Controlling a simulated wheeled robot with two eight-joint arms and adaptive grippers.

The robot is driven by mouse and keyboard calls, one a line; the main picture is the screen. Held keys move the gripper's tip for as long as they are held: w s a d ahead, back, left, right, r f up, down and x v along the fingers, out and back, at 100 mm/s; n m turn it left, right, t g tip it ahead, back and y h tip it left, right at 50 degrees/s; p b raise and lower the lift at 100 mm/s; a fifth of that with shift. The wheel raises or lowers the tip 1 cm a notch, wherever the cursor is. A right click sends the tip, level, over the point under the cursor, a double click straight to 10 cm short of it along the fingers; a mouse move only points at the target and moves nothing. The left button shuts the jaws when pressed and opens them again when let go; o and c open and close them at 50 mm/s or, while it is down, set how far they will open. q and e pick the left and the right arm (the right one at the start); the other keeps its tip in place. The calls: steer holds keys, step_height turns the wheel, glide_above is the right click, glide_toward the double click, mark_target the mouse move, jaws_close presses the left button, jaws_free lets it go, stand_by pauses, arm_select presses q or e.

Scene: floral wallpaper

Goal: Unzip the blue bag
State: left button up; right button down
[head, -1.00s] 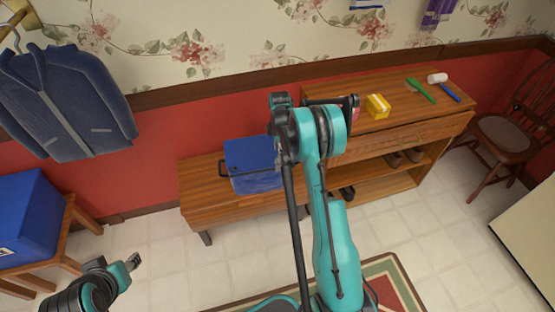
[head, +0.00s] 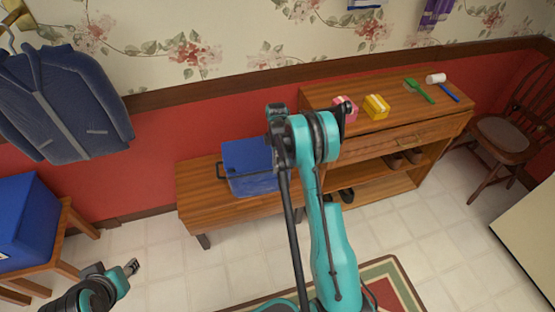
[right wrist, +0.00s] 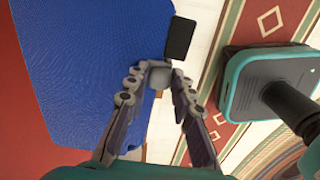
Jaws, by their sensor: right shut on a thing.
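The blue bag (head: 245,160) sits on the low wooden bench in the head view, with a dark handle at its left side. My arm hides its right end. In the right wrist view its blue surface (right wrist: 85,70) fills the left half. My right gripper (right wrist: 158,78) is shut on a small grey piece, seemingly the zip pull (right wrist: 160,74), at the bag's edge. A black tab (right wrist: 180,38) shows just beyond the fingertips.
A bench (head: 205,208) joins a taller shelf with a pink box (head: 345,104), yellow box (head: 377,106), green brush (head: 420,91) and mallet (head: 444,87). A blue box (head: 22,215) stands on a stool at the left. A jacket (head: 65,100) hangs above.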

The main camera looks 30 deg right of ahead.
steer(key=w+a, duration=0.2)
steer(key=a, duration=0.4)
steer(key=w+a, duration=0.2)
steer(key=a, duration=0.4)
steer(key=w+a, duration=0.2)
steer(key=a, duration=0.5)
steer(key=c, duration=1.3)
jaws_free()
step_height(320, 180, up, 12)
